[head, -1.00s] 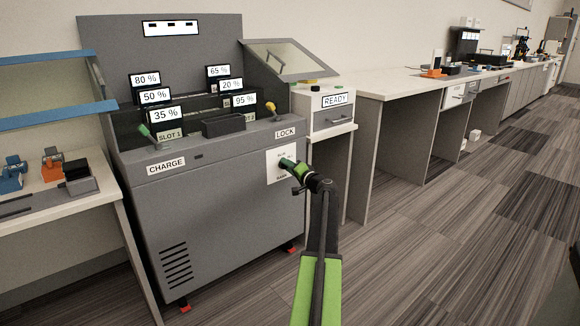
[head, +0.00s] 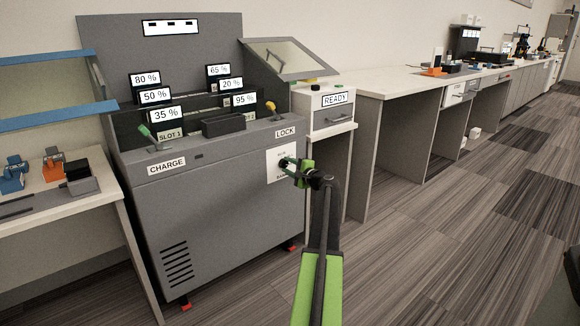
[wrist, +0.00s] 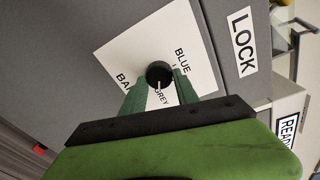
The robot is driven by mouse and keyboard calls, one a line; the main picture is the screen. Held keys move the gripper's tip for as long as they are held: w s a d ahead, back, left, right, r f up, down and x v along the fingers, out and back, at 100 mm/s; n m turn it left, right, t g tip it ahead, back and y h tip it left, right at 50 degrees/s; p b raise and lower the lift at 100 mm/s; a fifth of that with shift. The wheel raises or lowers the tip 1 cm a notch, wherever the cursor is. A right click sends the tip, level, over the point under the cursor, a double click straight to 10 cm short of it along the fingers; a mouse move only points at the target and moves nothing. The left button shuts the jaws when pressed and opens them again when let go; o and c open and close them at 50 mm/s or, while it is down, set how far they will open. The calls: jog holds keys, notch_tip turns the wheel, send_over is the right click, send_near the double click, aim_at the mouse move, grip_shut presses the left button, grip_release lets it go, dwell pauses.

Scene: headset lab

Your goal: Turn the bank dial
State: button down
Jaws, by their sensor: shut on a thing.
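The bank dial is a round black knob (wrist: 160,72) on a white label plate (wrist: 185,40) on the grey cabinet's front. In the wrist view the plate reads "BLUE", "GREY" and a partly covered "BA…". A thin white mark on the knob points toward the "GREY" side. My gripper (wrist: 158,88) has its green fingers on both sides of the knob and is shut on it. In the head view my gripper (head: 287,163) is at the plate (head: 279,176), and it mostly hides the knob.
The grey cabinet (head: 215,215) carries a "CHARGE" lever with a green tip (head: 144,131) and a "LOCK" lever with a yellow tip (head: 270,105). A "READY" unit (head: 325,115) stands to the right. Open floor (head: 440,240) lies at the right.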

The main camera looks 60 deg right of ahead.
jog(key=shift+w+a, duration=0.1)
jog(key=shift+a, duration=0.1)
dwell(0.4)
jog(key=c, duration=1.1)
grip_release()
jog(key=shift+o, duration=0.9)
jog(key=shift+d, duration=0.1)
jog(key=p+v, duration=0.1)
jog(key=v, duration=1.6)
jog(key=shift+s, duration=0.3)
